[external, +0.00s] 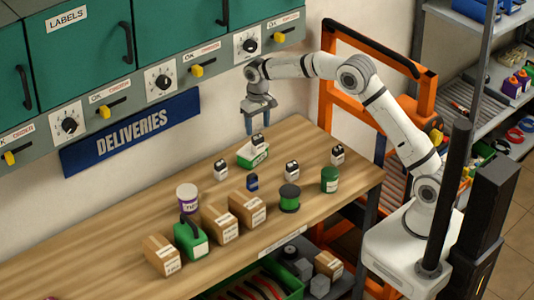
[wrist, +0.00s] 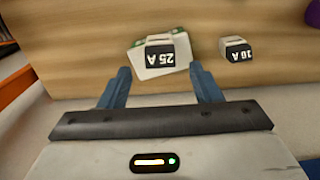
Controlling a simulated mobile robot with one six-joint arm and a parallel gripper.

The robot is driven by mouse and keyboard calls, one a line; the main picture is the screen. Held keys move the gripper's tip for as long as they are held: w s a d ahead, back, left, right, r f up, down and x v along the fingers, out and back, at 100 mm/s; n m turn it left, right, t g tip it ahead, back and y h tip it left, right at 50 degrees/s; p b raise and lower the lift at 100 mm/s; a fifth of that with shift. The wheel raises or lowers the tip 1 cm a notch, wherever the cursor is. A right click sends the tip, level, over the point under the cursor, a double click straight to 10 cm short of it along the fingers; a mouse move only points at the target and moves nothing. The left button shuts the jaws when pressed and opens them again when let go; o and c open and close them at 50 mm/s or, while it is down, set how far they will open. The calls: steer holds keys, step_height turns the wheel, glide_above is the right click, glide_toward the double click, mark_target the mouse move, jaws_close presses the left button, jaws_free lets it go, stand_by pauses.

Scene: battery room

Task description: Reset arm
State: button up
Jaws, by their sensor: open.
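My gripper (external: 257,124) is open and empty, pointing down above the far part of the wooden bench. In the wrist view its two blue fingers (wrist: 160,71) are spread apart. Beyond them is a green and white box (external: 254,158) with a small white block (external: 257,143) at its top; the block has a black "25 A" label (wrist: 168,54) in the wrist view. A smaller block marked "10 A" (wrist: 237,50) sits to its right in that view. Nothing is between the fingers.
The bench (external: 110,225) holds several small white-black blocks, a green spool (external: 289,198), a green jar (external: 329,180), cardboard boxes (external: 219,224), a green jug (external: 191,240) and a purple-white tub (external: 187,198). Teal cabinets (external: 80,55) with knobs hang behind. An orange frame (external: 385,50) stands beside my arm.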

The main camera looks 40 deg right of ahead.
steer(key=s+d+r+t+y+p, duration=0.1)
steer(key=s+d+r, duration=0.4)
steer(key=s, duration=0.4)
steer(key=s+d+r+t, duration=0.1)
steer(key=s+d+r, duration=0.3)
steer(key=s+r, duration=0.45)
steer(key=s+d+r+t+p, duration=0.1)
steer(key=s+d+r+p, duration=0.1)
steer(key=s, duration=0.9)
steer(key=s+d+r+t+h+p, duration=0.1)
steer(key=s+d, duration=0.4)
steer(key=s, duration=0.6)
steer(key=shift+p+v, duration=0.8)
steer(key=shift+v, duration=0.35)
steer(key=shift+o, duration=0.4)
steer(key=shift+w+r, duration=0.1)
steer(key=shift+w, duration=0.05)
